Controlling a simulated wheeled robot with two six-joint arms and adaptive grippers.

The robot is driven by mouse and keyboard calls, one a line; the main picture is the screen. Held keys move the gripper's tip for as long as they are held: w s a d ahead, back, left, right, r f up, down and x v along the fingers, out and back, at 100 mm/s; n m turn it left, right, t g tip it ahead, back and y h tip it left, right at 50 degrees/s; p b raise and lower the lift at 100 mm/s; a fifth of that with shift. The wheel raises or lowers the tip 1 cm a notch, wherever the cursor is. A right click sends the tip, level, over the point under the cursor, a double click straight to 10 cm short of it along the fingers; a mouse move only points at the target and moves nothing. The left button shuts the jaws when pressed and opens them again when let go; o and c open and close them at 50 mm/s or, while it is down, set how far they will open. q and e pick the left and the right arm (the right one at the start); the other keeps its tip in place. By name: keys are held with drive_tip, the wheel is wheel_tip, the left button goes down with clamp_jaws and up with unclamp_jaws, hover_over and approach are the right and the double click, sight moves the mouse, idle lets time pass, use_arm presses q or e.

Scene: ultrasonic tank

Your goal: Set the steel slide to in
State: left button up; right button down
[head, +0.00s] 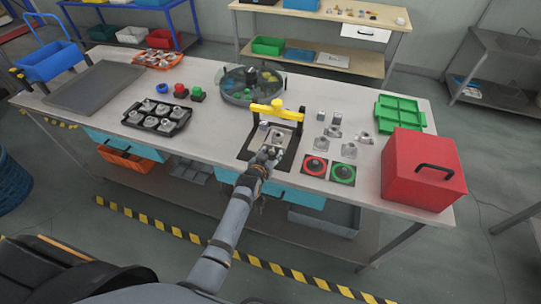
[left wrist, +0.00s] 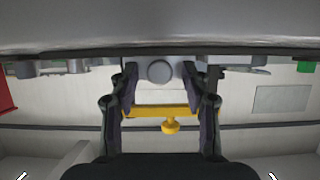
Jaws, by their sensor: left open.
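The fixture is a black base (head: 243,151) with a yellow crossbar (head: 278,111) over its back; the bar also shows in the left wrist view (left wrist: 155,111). A steel block (head: 279,138), which looks like the slide, sits on the base in front of the bar. My left gripper (head: 268,153) is at the fixture's front and hides part of it. In the left wrist view my left gripper (left wrist: 159,80) is open, its fingers on either side of a round grey knob (left wrist: 159,71). I cannot tell whether they touch it. My right gripper is not in view.
Small steel parts (head: 335,131) and a red and a green round piece (head: 343,173) lie right of the fixture. A red box (head: 420,160) stands at the right end. A round tank (head: 238,97) is behind and a black tray (head: 134,124) left. Table is clear between tray and fixture.

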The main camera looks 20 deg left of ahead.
sight(274, 146)
use_arm(q)
clamp_jaws()
drive_tip(key=w+b, duration=0.2)
drive_tip(key=w, duration=0.1)
drive_tip(key=shift+w+f, duration=0.1)
drive_tip(key=shift+w, duration=0.4)
drive_tip(key=shift+r, duration=0.2)
drive_tip(key=shift+c, duration=2.3)
unclamp_jaws()
drive_tip(key=o, duration=0.5)
drive_tip(key=shift+w+d+f, duration=0.1)
drive_tip(key=shift+c, duration=0.2)
